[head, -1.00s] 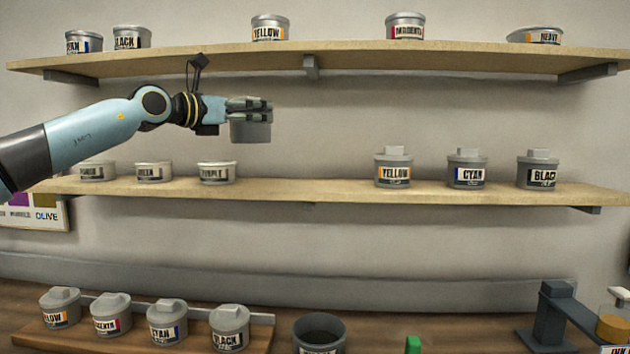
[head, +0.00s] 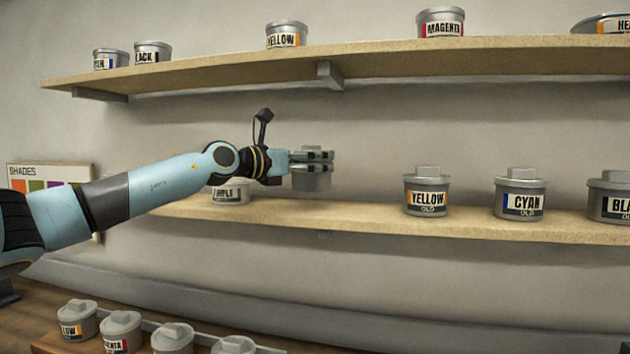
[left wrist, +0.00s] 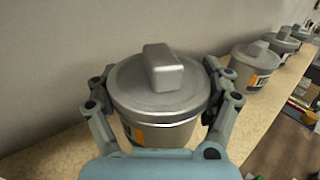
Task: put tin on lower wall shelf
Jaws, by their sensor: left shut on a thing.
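My left gripper (head: 318,160) is shut on a grey lidded tin (head: 311,182). In the left wrist view the tin (left wrist: 160,88) sits upright between the two fingers, with a block-shaped knob on its lid and an orange patch on its partly hidden label. My right gripper is not in view.
Old yellow (head: 427,195), cyan (head: 520,197) and black (head: 609,200) tins stand right. The upper shelf (head: 230,72) overhangs with several tins. More tins stand on the bench below.

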